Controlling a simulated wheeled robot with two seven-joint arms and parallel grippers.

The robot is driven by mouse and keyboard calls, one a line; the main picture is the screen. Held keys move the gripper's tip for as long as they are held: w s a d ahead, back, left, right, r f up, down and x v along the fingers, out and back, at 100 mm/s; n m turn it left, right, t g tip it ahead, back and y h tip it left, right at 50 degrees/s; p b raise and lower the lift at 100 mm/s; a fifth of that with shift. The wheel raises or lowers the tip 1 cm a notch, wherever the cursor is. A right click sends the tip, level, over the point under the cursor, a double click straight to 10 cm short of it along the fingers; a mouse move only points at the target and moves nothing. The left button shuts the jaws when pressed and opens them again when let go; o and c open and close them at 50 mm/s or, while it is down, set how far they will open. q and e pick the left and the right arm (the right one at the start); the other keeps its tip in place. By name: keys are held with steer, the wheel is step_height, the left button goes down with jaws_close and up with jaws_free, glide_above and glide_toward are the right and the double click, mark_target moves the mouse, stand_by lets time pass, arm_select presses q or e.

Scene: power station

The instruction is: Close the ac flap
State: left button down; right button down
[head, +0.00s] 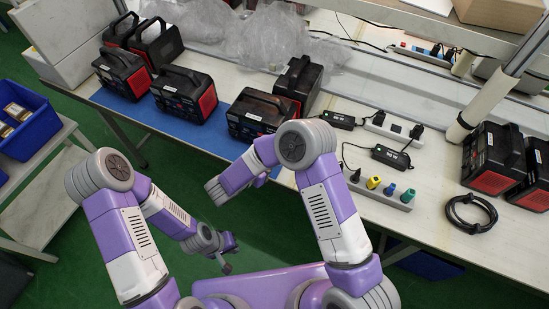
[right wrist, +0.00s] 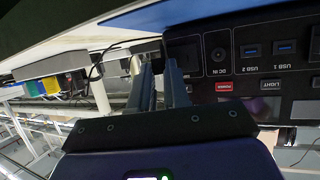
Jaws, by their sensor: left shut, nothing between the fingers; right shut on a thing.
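A black and red power station (head: 262,112) stands on the blue mat near the table's front edge. Its front panel (right wrist: 255,52) shows upside down and close in the right wrist view, with USB ports, a DC socket and a red POWER button. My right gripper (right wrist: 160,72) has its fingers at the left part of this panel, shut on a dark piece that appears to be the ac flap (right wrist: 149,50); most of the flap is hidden. In the head view my right arm hides that gripper. My left gripper (head: 226,266) is shut and empty, low over the floor, apart from the table.
Several other power stations stand on the table, left (head: 186,92) and right (head: 492,160). A power strip (head: 380,190) with colored plugs, adapters (head: 390,157) and a coiled black cable (head: 471,213) lie right of the mat. A blue bin (head: 28,130) is at the left.

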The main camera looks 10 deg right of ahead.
steer(key=m+g, duration=0.1)
steer(key=w+a+m+g+h+p, duration=0.1)
steer(key=g, duration=0.1)
steer(key=shift+a+m+h, duration=0.15)
steer(key=shift+m+h, duration=0.15)
steer(key=shift+m, duration=0.1)
steer(key=g, duration=0.1)
steer(key=m, duration=0.1)
steer(key=w+m+g, duration=0.1)
steer(key=shift+a+f+g+h, duration=0.2)
steer(key=shift+a+g+h, duration=0.1)
steer(key=shift+h, duration=0.1)
steer(key=shift+w+a+m+g+b, duration=0.1)
steer(key=shift+w+m+g+b, duration=0.15)
steer(key=shift+m+g, duration=0.25)
steer(key=shift+w+m+g+b, duration=0.25)
steer(key=shift+m+g, duration=0.15)
steer(key=shift+m, duration=0.2)
steer(key=shift+w+m+g+b, duration=0.25)
steer(key=shift+m+g, duration=0.15)
steer(key=shift+g, duration=0.15)
steer(key=shift+w+m+g+b, duration=0.2)
steer(key=shift+m+g, duration=0.2)
steer(key=shift+g, duration=0.15)
steer(key=shift+w+m+g+b, duration=0.25)
steer(key=shift+m+g+b, duration=0.05)
steer(key=shift+m+g, duration=0.35)
